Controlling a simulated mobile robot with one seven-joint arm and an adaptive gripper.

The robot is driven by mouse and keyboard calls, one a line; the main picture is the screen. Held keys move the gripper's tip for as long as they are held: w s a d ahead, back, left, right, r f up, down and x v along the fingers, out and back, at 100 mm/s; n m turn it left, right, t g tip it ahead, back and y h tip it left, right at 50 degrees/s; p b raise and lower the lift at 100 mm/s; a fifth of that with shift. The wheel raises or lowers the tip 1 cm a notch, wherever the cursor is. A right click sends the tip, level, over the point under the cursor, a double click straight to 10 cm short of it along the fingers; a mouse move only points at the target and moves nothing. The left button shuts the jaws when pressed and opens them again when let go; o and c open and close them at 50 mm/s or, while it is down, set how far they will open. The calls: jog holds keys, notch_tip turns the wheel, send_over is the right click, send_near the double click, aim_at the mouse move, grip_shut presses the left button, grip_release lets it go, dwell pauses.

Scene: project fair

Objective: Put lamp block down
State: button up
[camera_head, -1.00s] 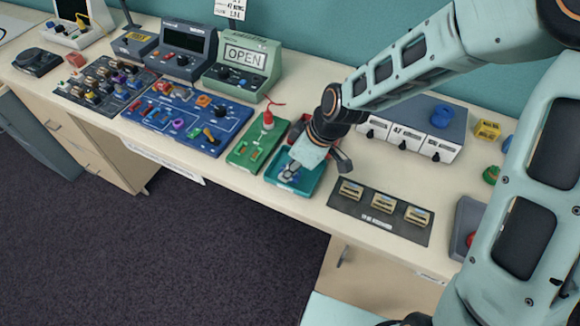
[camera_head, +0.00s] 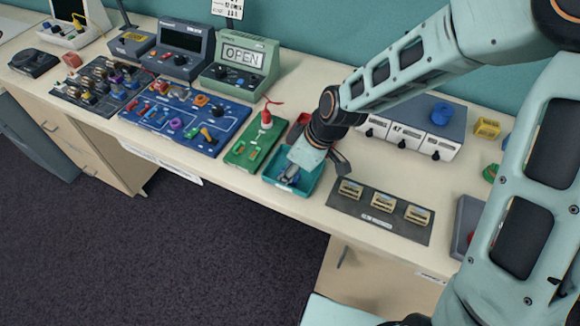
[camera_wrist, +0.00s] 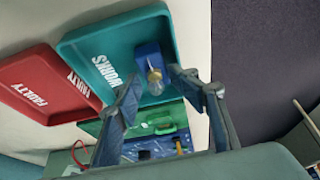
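The lamp block (camera_wrist: 149,55), a small blue block with a clear bulb, is in the teal tray marked WORKS (camera_wrist: 90,45), seen in the wrist view. The teal tray also shows in the head view (camera_head: 312,181). My gripper (camera_wrist: 155,78) is over this tray, pointing down into it. Its two fingers are apart, with a gap visible beside the bulb, and the block lies just beyond and between the fingertips. In the head view my gripper (camera_head: 290,176) hides most of the tray's inside and the block.
A red tray marked FAULTY (camera_wrist: 40,85) adjoins the teal one. A green board (camera_head: 245,155) with a red lamp stands left of it. A dark panel with several small blocks (camera_head: 345,208) lies to the right. A grey test unit (camera_head: 400,133) stands behind.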

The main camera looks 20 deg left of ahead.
jog(key=shift+r+p, duration=0.5)
jog(key=shift+r, duration=0.1)
jog(key=p+v, duration=0.2)
jog(key=v, duration=1)
